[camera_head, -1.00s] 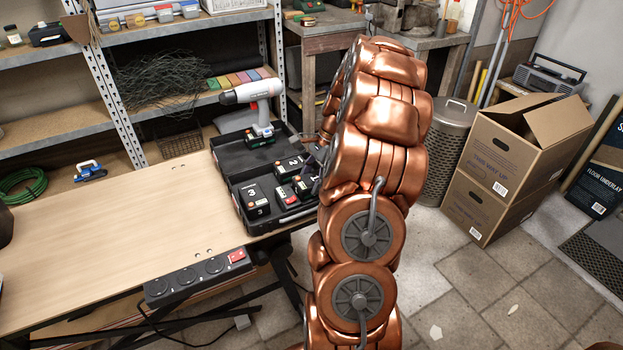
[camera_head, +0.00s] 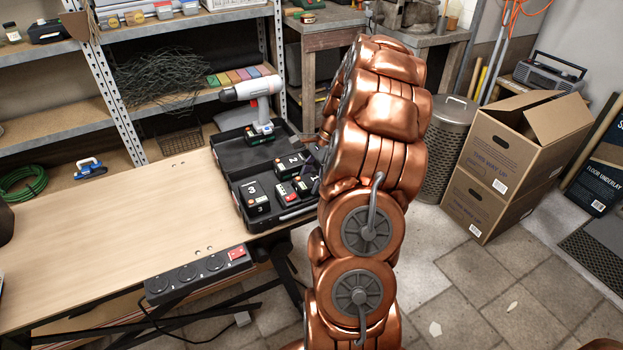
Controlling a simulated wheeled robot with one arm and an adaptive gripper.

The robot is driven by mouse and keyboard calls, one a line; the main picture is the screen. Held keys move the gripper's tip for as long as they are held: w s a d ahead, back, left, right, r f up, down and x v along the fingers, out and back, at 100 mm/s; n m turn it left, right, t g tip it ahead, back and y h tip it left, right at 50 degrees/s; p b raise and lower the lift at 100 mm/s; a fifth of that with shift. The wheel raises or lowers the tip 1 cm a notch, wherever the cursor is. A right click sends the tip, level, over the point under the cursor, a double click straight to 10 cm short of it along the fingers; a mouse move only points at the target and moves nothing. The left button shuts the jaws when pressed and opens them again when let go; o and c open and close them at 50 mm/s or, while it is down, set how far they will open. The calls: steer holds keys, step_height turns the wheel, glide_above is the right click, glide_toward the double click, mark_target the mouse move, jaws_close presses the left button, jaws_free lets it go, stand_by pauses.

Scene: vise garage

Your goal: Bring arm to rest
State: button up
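My copper-coloured arm rises through the middle of the head view and bends over toward the right end of the workbench. Its far end reaches the black tool case (camera_head: 233,157). Only a small dark part of my gripper (camera_head: 314,160) shows at the arm's left edge, over the right side of the case. The arm hides the rest, so whether it is open or shut, or holds anything, does not show. The white and grey drill (camera_head: 255,97) stands upright in the back of the case. Several numbered battery packs lie in the front, among them number 3 (camera_head: 254,199).
The wooden workbench (camera_head: 110,235) is mostly clear to the left, with a power strip (camera_head: 200,273) on its front edge. Metal shelves (camera_head: 190,105) stand behind. A mesh bin (camera_head: 449,150) and cardboard boxes (camera_head: 520,150) stand right of my arm. Floor at the lower right is mostly open.

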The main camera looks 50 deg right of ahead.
steer(key=o, duration=0.5)
steer(key=shift+o, duration=0.8)
steer(key=shift+r+p, duration=1.7)
steer(key=shift+r, duration=1.8)
